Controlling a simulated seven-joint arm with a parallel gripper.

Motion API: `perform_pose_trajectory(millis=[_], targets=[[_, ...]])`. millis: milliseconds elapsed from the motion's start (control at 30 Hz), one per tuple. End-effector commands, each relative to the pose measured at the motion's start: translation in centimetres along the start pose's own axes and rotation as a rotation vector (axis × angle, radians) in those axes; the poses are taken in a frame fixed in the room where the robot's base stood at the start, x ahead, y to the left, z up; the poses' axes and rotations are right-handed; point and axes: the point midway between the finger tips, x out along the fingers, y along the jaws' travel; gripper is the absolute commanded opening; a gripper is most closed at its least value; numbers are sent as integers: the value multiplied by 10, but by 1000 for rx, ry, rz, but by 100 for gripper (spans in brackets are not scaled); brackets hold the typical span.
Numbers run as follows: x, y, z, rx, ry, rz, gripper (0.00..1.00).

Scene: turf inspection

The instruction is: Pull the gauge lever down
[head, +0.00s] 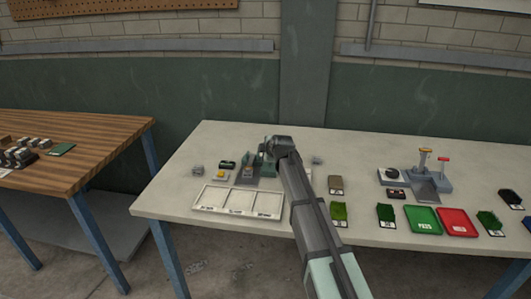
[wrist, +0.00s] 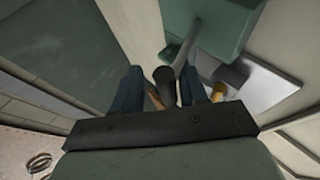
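The gauge (head: 265,161) is a small green device on the pale table, left of the middle in the head view, partly hidden by my arm. In the wrist view its green body (wrist: 222,28) is at the top right. The gauge lever (wrist: 184,48) is a grey rod ending in a dark round knob (wrist: 165,76). My gripper (wrist: 160,80) is open, its two dark fingers on either side of the knob with a small gap visible. Contact cannot be made out. In the head view my gripper (head: 278,148) is at the gauge, its fingers not distinct.
A white three-part tray (head: 238,211) lies at the table's front left. Turf samples (head: 386,213), a green tray (head: 423,219), a red tray (head: 457,222) and a grey stand (head: 430,182) are to the right. A wooden table (head: 90,140) stands at left.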

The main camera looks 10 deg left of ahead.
Motion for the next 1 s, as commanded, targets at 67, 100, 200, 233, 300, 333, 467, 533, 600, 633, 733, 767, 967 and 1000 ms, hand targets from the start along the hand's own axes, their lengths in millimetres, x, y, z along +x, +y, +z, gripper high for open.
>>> perform_pose_trajectory(millis=[67, 100, 200, 233, 300, 333, 467, 533, 600, 633, 733, 767, 967, 1000], targets=[[-8, 0, 0, -1, 0, 2, 42], [-13, -1, 0, -1, 0, 2, 42], [-29, -2, 0, -1, -1, 1, 42], [-35, -2, 0, -1, -1, 1, 42], [-49, -2, 0, -1, -1, 3, 42], [-55, -2, 0, -1, -1, 2, 42], [-81, -2, 1, 0, -1, 3, 42], [-93, -2, 1, 0, -1, 1, 42], [-105, -2, 1, 0, -1, 2, 42], [-110, -2, 1, 0, -1, 2, 42], [-121, -2, 1, 0, -1, 0, 42], [-124, -2, 1, 0, -1, 0, 42], [-136, -1, 1, 0, -1, 0, 42], [-136, 0, 1, 0, -1, 0, 42]])
